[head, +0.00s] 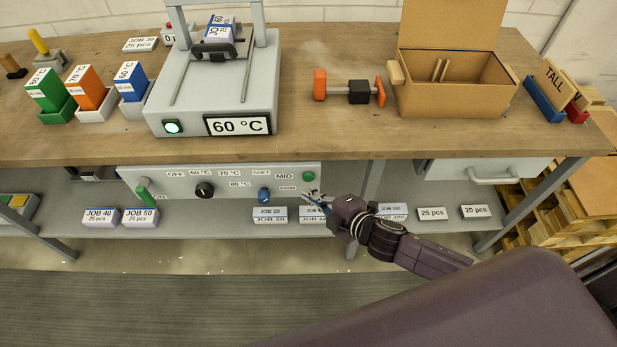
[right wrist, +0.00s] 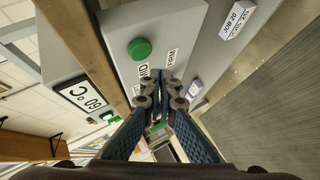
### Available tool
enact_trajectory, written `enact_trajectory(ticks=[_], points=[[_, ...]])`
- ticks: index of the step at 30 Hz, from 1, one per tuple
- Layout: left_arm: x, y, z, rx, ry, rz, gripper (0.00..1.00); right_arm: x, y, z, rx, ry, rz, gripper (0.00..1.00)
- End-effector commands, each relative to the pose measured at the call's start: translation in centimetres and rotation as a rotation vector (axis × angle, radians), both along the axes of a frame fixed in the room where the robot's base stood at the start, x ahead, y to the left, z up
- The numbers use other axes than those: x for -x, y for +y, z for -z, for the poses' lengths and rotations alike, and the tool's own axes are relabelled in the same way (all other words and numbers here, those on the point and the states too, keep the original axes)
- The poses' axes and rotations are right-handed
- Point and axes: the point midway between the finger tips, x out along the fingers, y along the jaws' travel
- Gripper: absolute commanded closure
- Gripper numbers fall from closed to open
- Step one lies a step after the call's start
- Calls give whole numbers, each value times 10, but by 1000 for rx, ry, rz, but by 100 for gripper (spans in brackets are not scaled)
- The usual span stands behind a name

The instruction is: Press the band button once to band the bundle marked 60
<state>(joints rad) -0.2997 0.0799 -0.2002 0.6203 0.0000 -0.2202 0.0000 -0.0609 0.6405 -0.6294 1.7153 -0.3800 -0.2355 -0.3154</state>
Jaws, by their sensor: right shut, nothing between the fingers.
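A round green button (head: 309,176) is at the right end of the grey control panel (head: 220,195). It also shows in the right wrist view (right wrist: 139,48). My right gripper (head: 312,197) is shut and empty, in front of the panel's lower right end. In the right wrist view its fingertips (right wrist: 162,85) are beside the button and apart from it. A white-and-blue bundle (head: 217,30) lies in the grey machine (head: 215,95) under a dark clamp; its number is not readable. The machine's sign (head: 238,125) reads 60 °C. My left gripper is out of view.
The panel carries a green lever (head: 144,196), a black dial (head: 204,190) and a blue knob (head: 264,195). Bundles such as JOB 20 (head: 269,213) lie on the lower shelf behind my right gripper. An open cardboard box (head: 455,95) stands on the bench.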

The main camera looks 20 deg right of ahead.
Motion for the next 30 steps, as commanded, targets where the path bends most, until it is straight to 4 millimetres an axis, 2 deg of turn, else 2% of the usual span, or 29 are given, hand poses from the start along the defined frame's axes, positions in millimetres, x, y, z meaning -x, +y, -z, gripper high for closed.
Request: enact_trajectory(ticks=[6, 10, 30], points=[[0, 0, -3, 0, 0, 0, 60, 22, 6, 0, -1, 2, 1, 100], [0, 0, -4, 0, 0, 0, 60, 29, 8, 0, 0, 0, 1, 100], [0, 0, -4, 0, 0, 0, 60, 30, 8, 0, 1, 0, 0, 100]])
